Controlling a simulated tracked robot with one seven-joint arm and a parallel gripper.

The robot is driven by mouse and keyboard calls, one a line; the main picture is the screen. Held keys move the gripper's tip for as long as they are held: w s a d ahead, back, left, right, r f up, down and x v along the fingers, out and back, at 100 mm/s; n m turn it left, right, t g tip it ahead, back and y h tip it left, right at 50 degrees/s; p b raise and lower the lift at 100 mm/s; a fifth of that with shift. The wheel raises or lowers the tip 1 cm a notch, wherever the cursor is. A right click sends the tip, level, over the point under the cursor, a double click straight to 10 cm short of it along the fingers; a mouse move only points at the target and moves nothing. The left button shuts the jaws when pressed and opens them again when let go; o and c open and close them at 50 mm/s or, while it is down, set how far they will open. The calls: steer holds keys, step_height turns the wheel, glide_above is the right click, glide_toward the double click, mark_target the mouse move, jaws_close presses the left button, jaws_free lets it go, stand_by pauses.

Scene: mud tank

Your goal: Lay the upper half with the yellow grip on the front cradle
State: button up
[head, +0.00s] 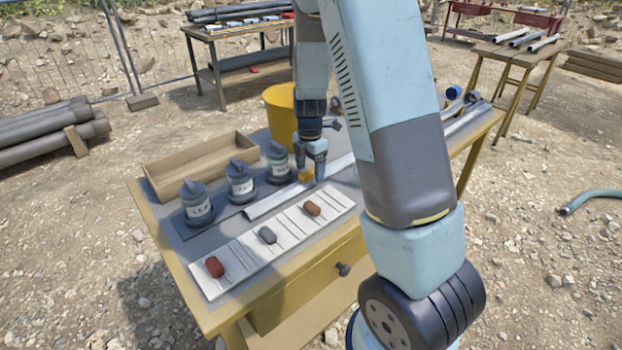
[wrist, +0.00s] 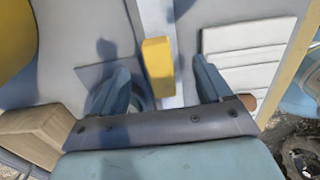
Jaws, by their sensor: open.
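The yellow grip (head: 305,175) is a small block on a long pale half-tube (head: 270,205) lying along the table. It also shows in the wrist view as a yellow block (wrist: 158,68) on a pale strip. My gripper (head: 311,172) points down over the grip. In the wrist view my gripper (wrist: 160,76) is open, with one finger on each side of the yellow block and visible gaps. I cannot tell whether the fingertips are level with the grip. I cannot clearly make out the front cradle; my arm hides part of the table.
A white ribbed tray (head: 240,262) with red, grey and brown lumps lies along the front edge. Three labelled dark jars (head: 240,184), a wooden box (head: 200,163) and a yellow bucket (head: 279,108) stand behind. More pale tube (head: 468,118) lies at the table's far right end.

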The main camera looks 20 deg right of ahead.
steer(key=shift+f, duration=1.05)
steer(key=shift+c, duration=0.3)
jaws_close()
steer(key=shift+r, duration=0.1)
